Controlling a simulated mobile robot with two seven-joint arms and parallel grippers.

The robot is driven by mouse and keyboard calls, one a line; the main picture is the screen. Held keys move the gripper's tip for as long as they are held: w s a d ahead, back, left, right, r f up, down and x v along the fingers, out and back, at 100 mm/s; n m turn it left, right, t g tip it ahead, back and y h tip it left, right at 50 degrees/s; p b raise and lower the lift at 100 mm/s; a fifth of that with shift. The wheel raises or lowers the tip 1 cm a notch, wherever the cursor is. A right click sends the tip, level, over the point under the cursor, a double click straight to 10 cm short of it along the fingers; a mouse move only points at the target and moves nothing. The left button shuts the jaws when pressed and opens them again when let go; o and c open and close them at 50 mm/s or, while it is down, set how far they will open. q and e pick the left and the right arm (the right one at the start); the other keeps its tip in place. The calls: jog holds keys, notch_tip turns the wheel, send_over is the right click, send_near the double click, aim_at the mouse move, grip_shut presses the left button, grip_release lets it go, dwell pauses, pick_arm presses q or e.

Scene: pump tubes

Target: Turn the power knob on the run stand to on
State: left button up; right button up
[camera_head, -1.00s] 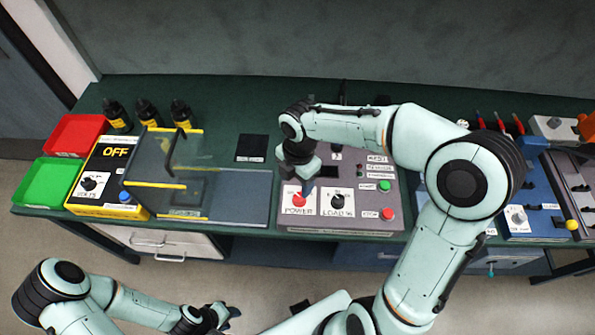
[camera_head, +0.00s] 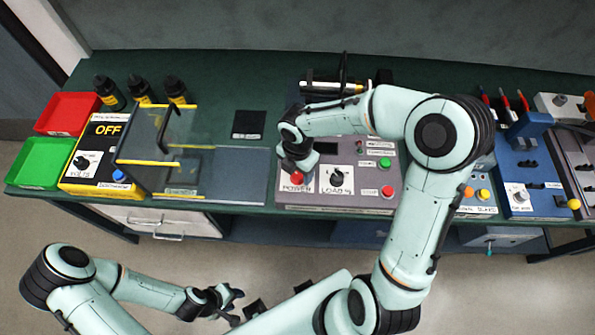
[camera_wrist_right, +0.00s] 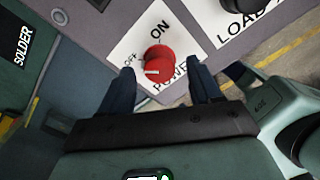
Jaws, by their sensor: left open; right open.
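The run stand (camera_head: 361,176) is a grey panel in the middle of the bench. Its red power knob (camera_head: 297,179) sits on a white plate at the panel's front left. In the right wrist view the power knob (camera_wrist_right: 158,62) carries a white mark on its left side, toward the OFF label; the ON label is above it. My right gripper (camera_wrist_right: 162,82) is open, with its two dark fingers on either side of the knob's near side, apart from it. In the head view the right gripper (camera_head: 298,166) is just over the knob. My left gripper (camera_head: 234,301) is open and empty, in front of the bench.
The black load knob (camera_head: 337,175) is right of the power knob. A green button (camera_head: 384,163) and a red button (camera_head: 387,191) are further right. A clear-shielded box (camera_head: 160,150) stands left of the stand. My right arm crosses over the stand.

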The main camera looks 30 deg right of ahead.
pick_arm(q)
jog(key=shift+f, duration=0.1)
pick_arm(e)
jog(key=shift+f, duration=0.45)
jog(key=shift+c, duration=0.3)
jog(key=c, duration=1)
